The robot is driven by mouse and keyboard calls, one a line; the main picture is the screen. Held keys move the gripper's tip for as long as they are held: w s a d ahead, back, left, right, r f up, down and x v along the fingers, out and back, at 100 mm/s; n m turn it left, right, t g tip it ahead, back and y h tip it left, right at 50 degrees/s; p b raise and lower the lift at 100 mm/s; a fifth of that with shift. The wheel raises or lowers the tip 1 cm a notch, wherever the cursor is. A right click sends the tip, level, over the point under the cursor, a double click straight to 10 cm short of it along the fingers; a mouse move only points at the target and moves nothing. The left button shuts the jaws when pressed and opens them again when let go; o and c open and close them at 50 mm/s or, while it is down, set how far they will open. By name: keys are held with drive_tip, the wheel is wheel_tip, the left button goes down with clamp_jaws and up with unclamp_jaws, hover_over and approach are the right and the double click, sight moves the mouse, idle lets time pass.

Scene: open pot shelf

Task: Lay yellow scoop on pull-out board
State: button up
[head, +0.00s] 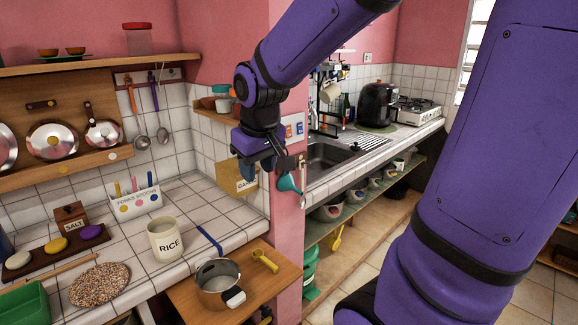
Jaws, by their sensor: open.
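A yellow scoop (265,261) lies on the wooden pull-out board (188,295), near its right back part, beside a metal pot. My gripper (264,172) is in the air above and behind the board, in front of the wall corner, well apart from the scoop. Its jaws are open and I see nothing held between them. A teal funnel-like thing (288,183) shows just right of the jaws; I cannot tell how far behind them it is.
The metal pot (218,285) with a black-and-white handle stands on the board. A RICE canister (165,240), a round speckled mat (100,284) and a green bin (24,304) are on the tiled counter. A blue-handled tool (209,238) lies behind the pot. Another yellow utensil (337,238) hangs right, under the sink.

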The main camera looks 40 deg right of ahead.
drive_tip(key=s+a+r+t, duration=0.1)
drive_tip(key=s+a+r, duration=0.1)
drive_tip(key=s, duration=0.5)
drive_tip(key=s+a+r+t+y, duration=0.1)
drive_tip(key=s+a+r, duration=0.1)
drive_tip(key=s+r, duration=0.2)
drive_tip(key=s, duration=0.3)
idle(0.8)
